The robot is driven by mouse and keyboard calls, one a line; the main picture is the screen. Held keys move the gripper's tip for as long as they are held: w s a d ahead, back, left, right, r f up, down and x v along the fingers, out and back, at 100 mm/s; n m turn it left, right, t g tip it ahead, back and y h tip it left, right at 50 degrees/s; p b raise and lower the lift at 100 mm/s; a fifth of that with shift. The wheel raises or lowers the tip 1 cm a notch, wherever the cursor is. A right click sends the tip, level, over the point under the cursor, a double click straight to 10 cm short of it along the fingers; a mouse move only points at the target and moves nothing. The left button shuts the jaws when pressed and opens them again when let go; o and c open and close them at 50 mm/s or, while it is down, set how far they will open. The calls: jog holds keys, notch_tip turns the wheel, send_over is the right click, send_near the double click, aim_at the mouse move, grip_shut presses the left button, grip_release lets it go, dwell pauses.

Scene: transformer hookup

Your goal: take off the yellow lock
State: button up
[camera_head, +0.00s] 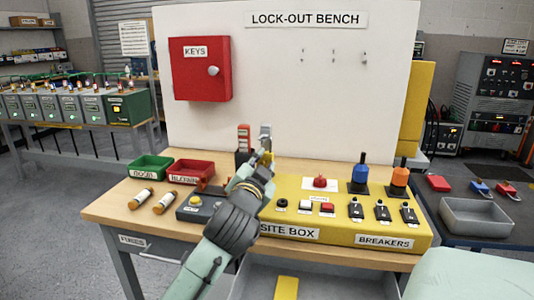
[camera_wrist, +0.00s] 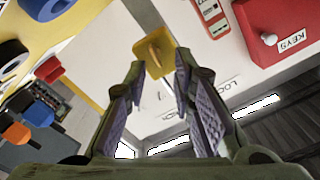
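In the wrist view a yellow block, seemingly the yellow lock (camera_wrist: 165,63), sits just ahead of and between my fingertips, with a tan tab on its face. My gripper (camera_head: 263,160) is open. Its two fingers stand apart on either side of the block in the wrist view (camera_wrist: 158,78), and I see no clear contact. In the head view my gripper is at the back of the bench, behind the yellow site box (camera_head: 290,232). It hides most of the lock there. A grey upright part (camera_head: 265,131) shows just above the fingertips.
A red labelled device (camera_head: 243,137) stands just left of my gripper. The red key box (camera_head: 200,85) hangs on the white board. Green (camera_head: 150,168) and red (camera_head: 190,172) trays are left; blue and orange handles (camera_head: 399,176) rise at right. The drawer (camera_head: 325,283) is open below.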

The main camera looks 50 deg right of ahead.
jog(key=shift+a, duration=0.1)
jog(key=shift+v, duration=2.95)
notch_tip(320, 180, up, 10)
